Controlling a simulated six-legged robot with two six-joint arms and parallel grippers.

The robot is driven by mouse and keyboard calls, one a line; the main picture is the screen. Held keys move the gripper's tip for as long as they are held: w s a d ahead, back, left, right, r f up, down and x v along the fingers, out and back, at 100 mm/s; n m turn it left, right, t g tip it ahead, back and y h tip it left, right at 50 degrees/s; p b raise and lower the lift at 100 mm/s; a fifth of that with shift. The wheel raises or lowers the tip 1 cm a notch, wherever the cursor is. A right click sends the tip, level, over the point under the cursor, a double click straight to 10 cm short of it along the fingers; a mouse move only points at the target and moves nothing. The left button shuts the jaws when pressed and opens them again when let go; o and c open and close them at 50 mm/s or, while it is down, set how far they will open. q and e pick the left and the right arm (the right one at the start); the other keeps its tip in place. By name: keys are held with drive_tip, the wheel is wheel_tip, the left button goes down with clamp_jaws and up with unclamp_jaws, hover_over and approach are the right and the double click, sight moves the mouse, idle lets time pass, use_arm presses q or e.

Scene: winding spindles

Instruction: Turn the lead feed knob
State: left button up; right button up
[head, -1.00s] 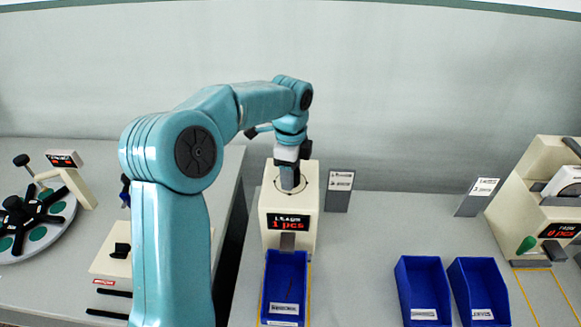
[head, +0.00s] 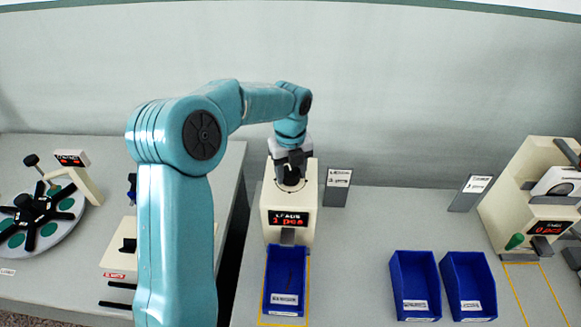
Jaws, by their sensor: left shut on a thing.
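The lead feeder is a cream box (head: 307,225) with a red-lit display (head: 289,219) on its front, standing at the middle of the bench. My left arm comes in from the left, and its gripper (head: 291,178) points down onto the top of the feeder. The gripper is shut on the feed knob there; the knob itself is mostly hidden by the fingers and the dark round top. A blue bin (head: 284,280) sits below the feeder's chute. My right gripper is not in view.
Two blue bins (head: 415,285) (head: 467,285) stand to the right. Small sign cards (head: 338,184) stand behind. A round turntable (head: 45,228) is at the left, past a gap between benches.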

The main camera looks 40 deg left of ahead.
sight(290, 171)
use_arm(q)
drive_tip(key=shift+r+m+p, duration=0.2)
drive_tip(key=shift+m+p, duration=0.2)
drive_tip(key=shift+m, duration=1.1)
drive_tip(key=o, duration=1)
drive_tip(key=shift+o, duration=0.2)
drive_tip(key=shift+f, duration=0.1)
wheel_tip(290, 171, up, 16)
drive_tip(key=shift+r, duration=0.2)
drive_tip(key=shift+s, duration=0.15)
